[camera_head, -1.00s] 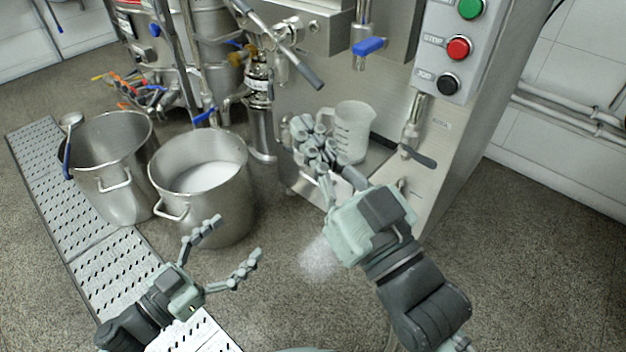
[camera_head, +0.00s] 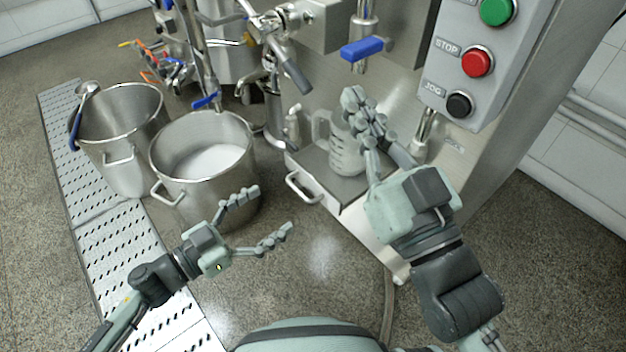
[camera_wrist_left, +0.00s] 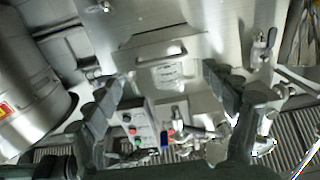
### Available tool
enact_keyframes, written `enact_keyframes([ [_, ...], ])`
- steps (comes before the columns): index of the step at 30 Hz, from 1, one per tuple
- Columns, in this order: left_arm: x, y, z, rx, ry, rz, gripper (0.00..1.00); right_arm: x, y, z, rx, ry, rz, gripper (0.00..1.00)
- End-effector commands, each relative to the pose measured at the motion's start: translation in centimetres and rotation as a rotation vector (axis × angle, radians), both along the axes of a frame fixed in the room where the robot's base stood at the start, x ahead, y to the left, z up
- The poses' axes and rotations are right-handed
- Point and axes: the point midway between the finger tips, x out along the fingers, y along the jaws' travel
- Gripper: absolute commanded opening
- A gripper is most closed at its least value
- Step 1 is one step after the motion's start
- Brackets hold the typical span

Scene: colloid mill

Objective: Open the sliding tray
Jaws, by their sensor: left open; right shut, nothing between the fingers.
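The sliding tray (camera_head: 312,163) is a metal shelf low on the front of the steel machine. Its bar handle (camera_head: 303,192) faces the front and is uncovered. A translucent measuring jug (camera_head: 345,157) stands upright on the tray. My left gripper (camera_head: 270,209) is open and empty, in front of and below the handle, apart from it. Its spread fingers also show in the left wrist view (camera_wrist_left: 168,75). My right gripper (camera_head: 362,115) is shut and empty, overlapping the jug's right side in the head view; I cannot tell whether they touch.
Two steel pots stand left of the tray, one holding white material (camera_head: 212,162) and one with a ladle (camera_head: 117,112). A perforated metal strip (camera_head: 110,235) runs along the left floor. A control box (camera_head: 478,62), a blue-handled valve (camera_head: 362,48) and a lever (camera_head: 293,72) project above the tray.

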Motion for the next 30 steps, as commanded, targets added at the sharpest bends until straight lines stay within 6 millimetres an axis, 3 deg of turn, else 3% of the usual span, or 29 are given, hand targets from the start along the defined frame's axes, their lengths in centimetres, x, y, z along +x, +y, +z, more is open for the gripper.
enact_keyframes([
  [15, 4.0, -5.4, 0.0, -0.002, -0.001, 0.000, 0.84, -0.6, 0.0, 1.6, 0.040, -0.091, 0.002, 0.00],
  [27, 4.6, -6.3, 0.0, 0.000, 0.000, 0.000, 0.84, -0.7, -0.1, 2.0, 0.047, -0.110, 0.002, 0.00],
  [30, 4.6, -6.3, 0.0, 0.000, 0.000, 0.000, 0.75, -0.7, -0.1, 2.0, 0.047, -0.110, 0.002, 0.00],
])
